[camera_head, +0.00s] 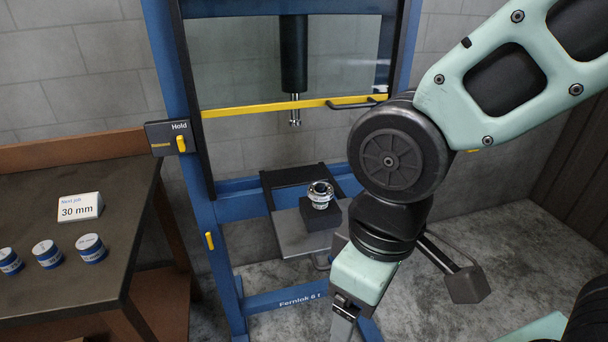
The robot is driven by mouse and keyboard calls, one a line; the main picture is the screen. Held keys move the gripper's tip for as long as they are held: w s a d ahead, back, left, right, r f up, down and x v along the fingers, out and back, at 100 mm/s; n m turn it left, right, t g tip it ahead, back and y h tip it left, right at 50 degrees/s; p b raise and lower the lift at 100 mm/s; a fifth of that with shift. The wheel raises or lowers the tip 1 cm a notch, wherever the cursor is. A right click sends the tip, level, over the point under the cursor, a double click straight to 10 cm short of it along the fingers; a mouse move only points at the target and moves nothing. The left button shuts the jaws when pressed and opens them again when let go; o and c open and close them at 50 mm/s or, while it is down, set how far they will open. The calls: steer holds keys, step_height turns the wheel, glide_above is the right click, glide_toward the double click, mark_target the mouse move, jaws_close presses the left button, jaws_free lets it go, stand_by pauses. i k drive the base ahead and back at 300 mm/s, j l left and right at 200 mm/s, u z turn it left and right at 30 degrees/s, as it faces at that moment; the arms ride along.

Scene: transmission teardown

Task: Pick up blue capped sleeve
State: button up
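Three short cylinders with pale tops and blue bands stand in a row near the front of the dark table at left: the left cylinder (10,262), the middle cylinder (47,255) and the right cylinder (91,249). Their top lettering is too small to read. My gripper (344,325) points down at the bottom centre, well to the right of the cylinders and apart from them. Its fingertips run toward the bottom edge of the picture, so its opening is not clear. I see nothing held in it.
A white card reading "30 mm" (80,207) stands behind the cylinders on the table (60,295). A blue press frame (180,100) stands between table and arm, with a yellow bar (250,109) and a "Hold" box (170,137). A metal ring part (321,196) sits on its dark block.

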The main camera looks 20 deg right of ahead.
mark_target(47, 253)
steer(key=u, duration=1.35)
steer(key=i+z, duration=0.3)
steer(key=i, duration=0.15)
